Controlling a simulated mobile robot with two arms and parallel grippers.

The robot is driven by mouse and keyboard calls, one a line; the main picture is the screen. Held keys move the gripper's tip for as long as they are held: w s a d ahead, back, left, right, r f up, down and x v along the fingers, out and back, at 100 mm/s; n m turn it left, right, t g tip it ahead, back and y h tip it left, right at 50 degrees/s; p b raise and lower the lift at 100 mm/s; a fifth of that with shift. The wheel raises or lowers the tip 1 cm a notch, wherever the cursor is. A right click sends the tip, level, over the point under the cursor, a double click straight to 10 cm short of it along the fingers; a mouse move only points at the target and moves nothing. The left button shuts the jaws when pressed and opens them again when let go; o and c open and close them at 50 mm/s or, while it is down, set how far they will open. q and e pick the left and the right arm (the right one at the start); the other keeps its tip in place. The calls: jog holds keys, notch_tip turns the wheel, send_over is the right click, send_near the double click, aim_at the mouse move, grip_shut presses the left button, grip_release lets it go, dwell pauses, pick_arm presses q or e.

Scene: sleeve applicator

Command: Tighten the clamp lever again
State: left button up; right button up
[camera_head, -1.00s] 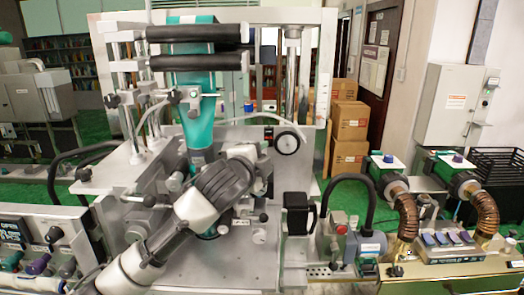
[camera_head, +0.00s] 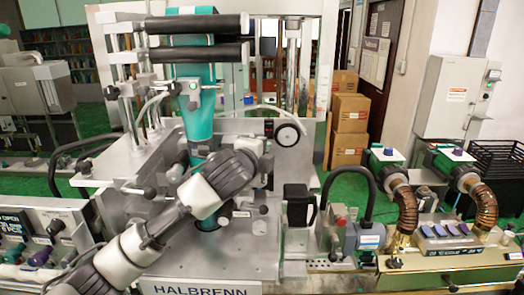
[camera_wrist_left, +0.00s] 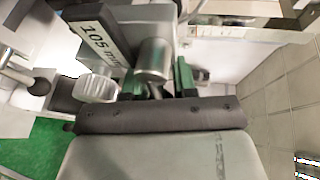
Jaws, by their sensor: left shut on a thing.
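In the left wrist view, my left gripper (camera_wrist_left: 157,80) has its dark green fingers on both sides of a short silver cylinder (camera_wrist_left: 153,58) with a thin rod below it. This seems to be the clamp lever; its full shape is hidden. A ribbed silver knob (camera_wrist_left: 96,88) is left of the fingers, and a dark plate marked "105 mm" (camera_wrist_left: 95,33) is above. In the head view, my left arm reaches from lower left to the front of the machine (camera_head: 215,262), beside the green tube (camera_head: 198,115). The wrist hides the fingers and lever there. My right gripper is not in view.
A round dial (camera_head: 287,134) sits on the machine's upright plate, right of my wrist. Two dark rollers (camera_head: 200,25) cross above. A black box (camera_head: 297,205) and a blue-grey motor (camera_head: 368,235) stand to the right, and a control panel (camera_head: 35,235) to the left.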

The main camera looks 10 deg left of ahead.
pick_arm(q)
jog(key=shift+f, duration=0.1)
jog(key=o, duration=0.8)
jog(key=shift+o, duration=0.2)
jog(key=s+a+r+n+b, duration=0.15)
jog(key=s+b, duration=0.35)
jog(key=s, duration=0.6)
jog(key=s+a+f+n+g, duration=0.1)
jog(key=s+f+n, duration=0.3)
jog(key=f, duration=0.9)
jog(key=s+f+n+g+y, duration=0.1)
jog(key=s+f+n+g, duration=0.3)
jog(key=f, duration=0.9)
jog(key=shift+s+a+f+n, duration=0.25)
jog(key=shift+s+a+n, duration=0.1)
jog(key=shift+s+n, duration=0.25)
jog(key=shift+s+g, duration=0.1)
jog(key=shift+g, duration=0.2)
